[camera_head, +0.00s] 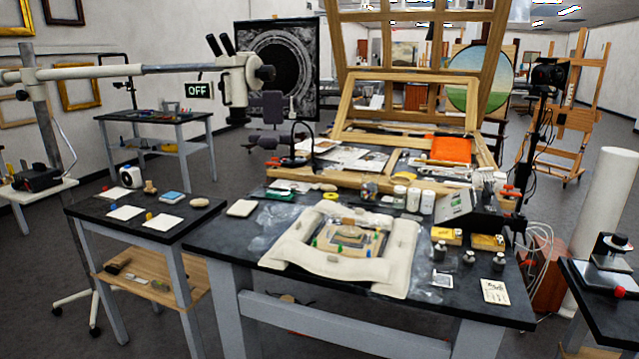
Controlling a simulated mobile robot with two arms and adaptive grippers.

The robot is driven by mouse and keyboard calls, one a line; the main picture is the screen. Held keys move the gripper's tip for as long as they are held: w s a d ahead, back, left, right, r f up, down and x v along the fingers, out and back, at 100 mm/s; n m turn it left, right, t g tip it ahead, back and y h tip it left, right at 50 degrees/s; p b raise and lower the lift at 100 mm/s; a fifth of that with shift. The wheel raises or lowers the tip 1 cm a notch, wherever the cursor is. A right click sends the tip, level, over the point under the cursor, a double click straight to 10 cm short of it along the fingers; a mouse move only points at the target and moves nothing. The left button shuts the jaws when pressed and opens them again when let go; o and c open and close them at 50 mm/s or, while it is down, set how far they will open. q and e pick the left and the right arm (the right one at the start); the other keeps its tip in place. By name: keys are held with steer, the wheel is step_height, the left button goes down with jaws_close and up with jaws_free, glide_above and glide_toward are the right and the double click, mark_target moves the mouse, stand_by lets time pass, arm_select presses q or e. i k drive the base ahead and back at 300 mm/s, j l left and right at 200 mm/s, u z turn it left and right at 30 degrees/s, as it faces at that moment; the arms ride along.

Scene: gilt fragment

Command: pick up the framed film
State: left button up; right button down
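No label marks out the framed film, so I cannot tell for certain which thing it is. A dark, thin-framed panel with pale rings on it (290,65) stands upright behind the main table, and it looks like a film. The microscope head (236,75) on its boom covers part of its left side. A small wooden-framed piece (349,240) lies on a cream padded support (292,252) on the main table, with small coloured blocks around it. Neither of my grippers is in view.
The black main table (230,240) is crowded at the back with jars, tools and a wooden easel frame (345,115). A side table (90,212) holds white cards. A black-topped table (610,318) stands at right. Grey floor is open at lower left.

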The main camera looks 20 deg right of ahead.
mark_target(445, 281)
steer(key=i+z, duration=0.1)
steer(key=z, duration=0.7)
steer(key=i+z, duration=0.15)
steer(key=z, duration=0.25)
steer(key=i+j+z, duration=0.65)
steer(key=i+j, duration=0.35)
steer(key=j, duration=0.1)
